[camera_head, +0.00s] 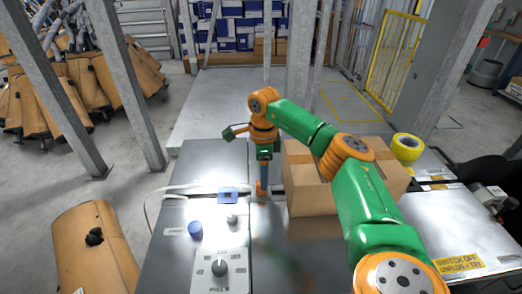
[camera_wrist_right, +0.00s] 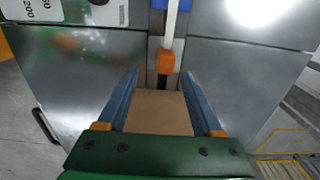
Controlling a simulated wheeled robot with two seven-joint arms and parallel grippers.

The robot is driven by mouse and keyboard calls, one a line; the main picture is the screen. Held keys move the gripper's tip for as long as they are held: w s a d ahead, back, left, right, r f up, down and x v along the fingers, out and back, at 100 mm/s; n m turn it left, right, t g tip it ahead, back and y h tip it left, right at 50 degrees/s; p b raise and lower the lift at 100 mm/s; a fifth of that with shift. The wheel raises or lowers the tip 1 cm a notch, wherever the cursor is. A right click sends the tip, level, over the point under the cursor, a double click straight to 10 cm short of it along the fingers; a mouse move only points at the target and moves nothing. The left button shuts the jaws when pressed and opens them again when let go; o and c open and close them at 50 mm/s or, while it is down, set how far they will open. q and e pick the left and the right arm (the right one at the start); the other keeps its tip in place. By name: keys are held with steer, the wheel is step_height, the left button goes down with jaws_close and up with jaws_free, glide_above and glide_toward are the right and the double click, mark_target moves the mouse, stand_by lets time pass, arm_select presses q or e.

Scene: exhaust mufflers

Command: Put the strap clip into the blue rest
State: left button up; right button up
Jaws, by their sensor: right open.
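The strap clip (camera_wrist_right: 166,62) is a small orange block with a dark end, on a pale strap. It lies on the grey bench, just beyond the fingertips in the right wrist view. In the head view the orange clip (camera_head: 261,188) shows right below my right gripper (camera_head: 264,174). The blue rest (camera_head: 228,195) is a small blue piece to the left of the clip; its edge (camera_wrist_right: 172,4) shows at the top of the wrist view. My right gripper (camera_wrist_right: 162,72) is open, with blue fingers apart on either side of the clip's line. Contact is not visible. My left gripper is out of view.
A knob panel (camera_head: 219,268), a blue cap (camera_head: 195,229) and a small grey knob (camera_head: 232,219) are at the near left. Yellow tape (camera_head: 407,147) lies beyond the box.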

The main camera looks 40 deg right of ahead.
steer(key=shift+f, duration=0.2)
steer(key=f, duration=0.3)
steer(key=w+f, duration=0.1)
steer(key=f, duration=0.1)
steer(key=shift+d, duration=0.1)
jaws_close()
